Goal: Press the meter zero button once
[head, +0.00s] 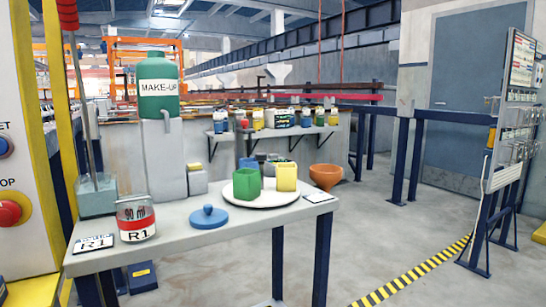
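I cannot pick out a meter or a zero button for certain in the head view. A blue button (5,147) and a red round button (9,213) sit on the yellow-framed panel at the left edge, beside cut-off lettering that reads "ET" and "OP". A small grey box (197,181) with a yellow top part stands on the table beside the grey pedestal. I cannot tell what it is. Neither of my grippers is in view.
The grey table (180,238) holds a green "MAKE-UP" bottle (159,97) on a pedestal, a jar (135,220) marked R1, a blue lid (208,217), and a white plate (262,203) with green and yellow cups. An orange bowl (326,177) is behind.

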